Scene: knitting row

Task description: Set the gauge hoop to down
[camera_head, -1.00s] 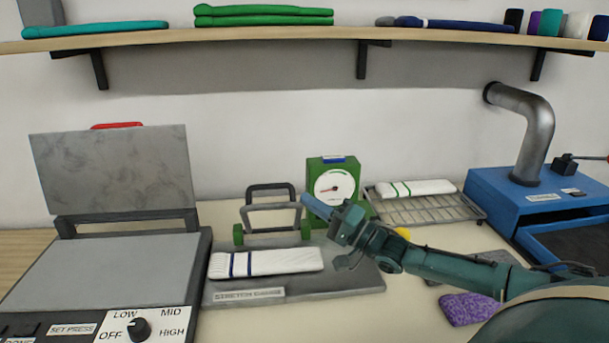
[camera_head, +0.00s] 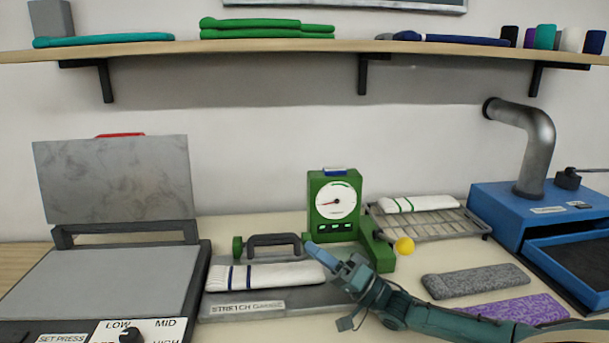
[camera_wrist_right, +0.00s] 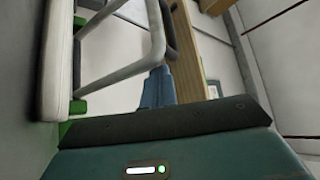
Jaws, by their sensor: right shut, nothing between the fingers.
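The gauge hoop (camera_head: 274,240) shows its dark grip low behind the white striped sock (camera_head: 262,275), between green pivots, on the grey stretch gauge plate (camera_head: 240,310). In the right wrist view, the hoop's pale bars (camera_wrist_right: 125,70) stand out from the plate at an angle, with the sock (camera_wrist_right: 55,55) at left. My right gripper (camera_head: 312,247) is shut and empty, at the hoop's right side; its blue fingers (camera_wrist_right: 157,88) are close to a pale bar, contact unclear. My left gripper is not in view.
A green dial gauge (camera_head: 334,205) stands behind the plate. The open grey press (camera_head: 110,275) is at left, a blue machine (camera_head: 500,205) far right. A shelf (camera_head: 290,46) hangs above.

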